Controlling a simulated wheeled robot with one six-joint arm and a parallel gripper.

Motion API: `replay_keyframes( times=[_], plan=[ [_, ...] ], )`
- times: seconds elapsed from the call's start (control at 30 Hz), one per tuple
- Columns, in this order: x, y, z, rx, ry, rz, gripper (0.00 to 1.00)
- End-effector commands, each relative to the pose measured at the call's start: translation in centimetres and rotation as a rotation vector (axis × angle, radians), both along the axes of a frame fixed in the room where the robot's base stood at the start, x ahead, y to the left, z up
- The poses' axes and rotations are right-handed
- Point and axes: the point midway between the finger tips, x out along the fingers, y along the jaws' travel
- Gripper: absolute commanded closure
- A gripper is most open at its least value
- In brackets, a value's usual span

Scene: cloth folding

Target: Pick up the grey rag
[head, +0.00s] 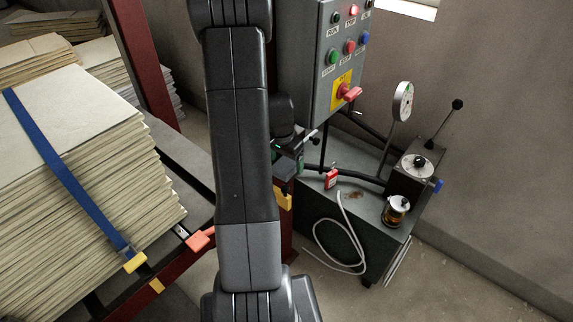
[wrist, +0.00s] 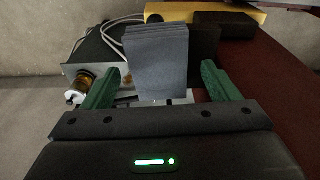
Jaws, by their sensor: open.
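A grey, flat-faced folded bundle with layered edges along its top, which looks like the grey rag (wrist: 157,66), stands upright in the middle of the wrist view. My gripper (wrist: 158,80) has its two green fingers spread, one on each side of the rag in that view. Gaps show between the rag and both fingers. How far the fingertips are from it in depth is hard to tell. In the head view my gripper (head: 288,165) is beside the dark cabinet, partly behind my arm. I cannot make out the rag there.
The dark cabinet (head: 327,222) carries a red padlock-like item (head: 331,179), an amber glass jar (head: 396,210) and a gauge (head: 403,101). A white hose (head: 345,228) hangs down its front. A control box (head: 327,60) stands above. Strapped cardboard stacks (head: 75,165) fill the left.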

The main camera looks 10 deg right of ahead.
Motion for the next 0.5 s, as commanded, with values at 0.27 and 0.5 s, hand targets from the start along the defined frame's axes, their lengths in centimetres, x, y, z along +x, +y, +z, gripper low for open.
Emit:
replay_keyframes(
  times=[0.27,0.5],
  plan=[
    [0.07,-0.09,-0.83,0.0,0.0,0.0,0.18],
    [0.07,-0.09,-0.81,0.0,0.0,0.0,0.46]
  ],
)
